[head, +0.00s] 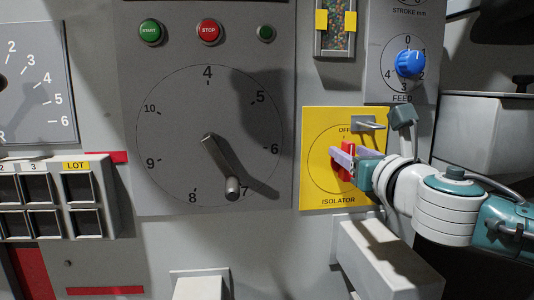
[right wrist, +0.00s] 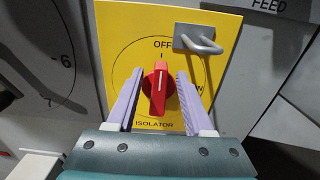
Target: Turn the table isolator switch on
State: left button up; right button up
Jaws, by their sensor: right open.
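The isolator switch is a red knob (head: 347,160) on a yellow panel (head: 316,124) marked OFF at the top and ISOLATOR at the bottom. In the right wrist view the knob (right wrist: 157,92) stands nearly upright, its white line pointing up towards OFF. My right gripper (right wrist: 160,74) is open, with one pale finger on each side of the knob. Gaps show between the fingers and the knob. The right finger partly covers the lettering at the panel's right. In the head view the gripper (head: 341,159) reaches in from the right and hides part of the knob. My left gripper is out of view.
A grey metal loop (right wrist: 198,40) sticks out at the panel's upper right, close to my right finger. A large dial with a lever (head: 232,187) is to the left. A blue FEED knob (head: 410,63) is above right. A grey box (head: 385,262) juts out below.

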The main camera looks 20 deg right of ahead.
grip_shut()
dwell(0.3)
dwell(0.3)
